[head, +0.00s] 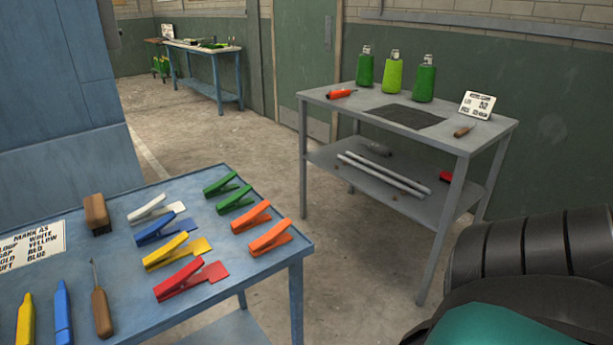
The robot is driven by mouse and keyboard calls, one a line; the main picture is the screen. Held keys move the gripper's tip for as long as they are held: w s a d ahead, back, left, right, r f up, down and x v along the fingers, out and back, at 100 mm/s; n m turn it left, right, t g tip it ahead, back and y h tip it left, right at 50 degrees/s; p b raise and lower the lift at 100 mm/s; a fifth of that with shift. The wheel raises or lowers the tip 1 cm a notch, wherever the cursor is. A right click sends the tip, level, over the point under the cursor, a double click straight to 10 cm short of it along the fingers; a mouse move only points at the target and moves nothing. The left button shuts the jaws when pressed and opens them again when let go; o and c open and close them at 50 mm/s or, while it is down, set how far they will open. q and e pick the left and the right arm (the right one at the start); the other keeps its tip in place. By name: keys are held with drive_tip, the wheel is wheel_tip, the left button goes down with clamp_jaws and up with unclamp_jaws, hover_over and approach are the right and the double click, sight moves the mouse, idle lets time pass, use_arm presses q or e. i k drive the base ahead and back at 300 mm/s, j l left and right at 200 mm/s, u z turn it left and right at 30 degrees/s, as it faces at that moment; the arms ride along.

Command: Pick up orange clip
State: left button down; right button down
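Two orange clips lie on the blue table (285,262) at its right side in the head view. One orange clip (252,217) lies a little farther back, and the other orange clip (270,237) lies nearer the table's right corner. They are apart from each other. Neither of my grippers shows in the head view. A dark ribbed part with a teal surface, at the lower right, hides the floor there.
Beside the orange clips lie green clips (234,199), a red clip (190,280), a yellow clip (176,252), a blue clip (164,228) and a white clip (155,209). A grey table (330,97) with bottles stands behind, across open floor.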

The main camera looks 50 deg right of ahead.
sight(273, 239)
drive_tip(key=z, duration=1.4)
drive_tip(key=i+l+u, duration=0.1)
drive_tip(key=l, duration=0.2)
drive_tip(key=l+u, duration=0.15)
drive_tip(key=l, duration=0.15)
drive_tip(key=i, duration=0.05)
